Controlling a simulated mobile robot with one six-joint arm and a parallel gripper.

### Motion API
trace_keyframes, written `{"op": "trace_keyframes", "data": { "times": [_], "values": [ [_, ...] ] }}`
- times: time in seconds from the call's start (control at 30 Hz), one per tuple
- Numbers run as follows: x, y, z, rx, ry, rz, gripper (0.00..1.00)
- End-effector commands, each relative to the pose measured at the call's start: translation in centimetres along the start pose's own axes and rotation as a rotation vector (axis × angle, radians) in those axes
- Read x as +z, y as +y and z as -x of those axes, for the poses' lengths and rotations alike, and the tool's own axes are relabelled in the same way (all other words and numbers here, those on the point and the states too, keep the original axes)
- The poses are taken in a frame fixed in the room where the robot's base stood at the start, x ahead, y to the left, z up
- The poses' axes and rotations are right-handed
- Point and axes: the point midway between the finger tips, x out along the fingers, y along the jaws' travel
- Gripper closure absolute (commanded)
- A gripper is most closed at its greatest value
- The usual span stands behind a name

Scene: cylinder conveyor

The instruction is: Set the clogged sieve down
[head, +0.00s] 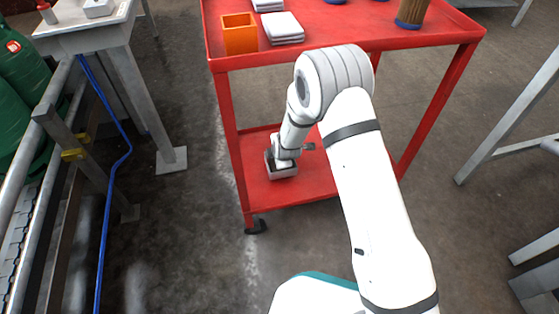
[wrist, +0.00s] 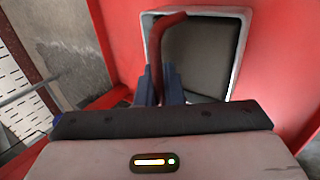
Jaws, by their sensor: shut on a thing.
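A rectangular, light-rimmed container with a dark grey inside, which looks like the sieve (wrist: 204,58), shows in the wrist view beyond my fingers. In the head view the sieve (head: 283,174) is at the lower shelf, towards its left side, under my wrist. A curved dark red bar, apparently its handle (wrist: 168,38), runs from between my fingers across its left part. My gripper (wrist: 162,84) has its dark blue fingers shut on this bar. The fingertips are hidden in the head view. I cannot tell whether the sieve touches the shelf.
The red cart's lower shelf (head: 310,185) has bare room to the right. Its upper shelf (head: 350,40) overhangs and holds an orange box (head: 239,33), white stacked pieces (head: 282,28) and a brown cylinder (head: 411,12). A conveyor frame (head: 38,150) stands left.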

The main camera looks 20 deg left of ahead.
Motion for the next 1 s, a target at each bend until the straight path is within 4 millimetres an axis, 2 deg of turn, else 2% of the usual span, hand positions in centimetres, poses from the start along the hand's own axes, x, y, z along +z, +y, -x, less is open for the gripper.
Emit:
{"op": "trace_keyframes", "data": {
  "times": [0.03, 0.13, 0.5, 0.53, 0.77, 1.0],
  "values": [
    [0.1, -0.9, -1.3, -0.001, -0.001, 0.0, 1.0],
    [0.1, -1.6, -2.3, 0.001, -0.001, -0.001, 1.0],
    [0.2, -1.7, -2.4, 0.001, -0.002, -0.002, 1.0],
    [0.2, -1.7, -2.4, 0.0, -0.002, -0.002, 0.91],
    [0.2, -1.7, -2.4, 0.0, -0.002, -0.003, 0.72],
    [0.3, -1.7, -2.4, 0.0, -0.003, -0.003, 0.71]
  ]
}}
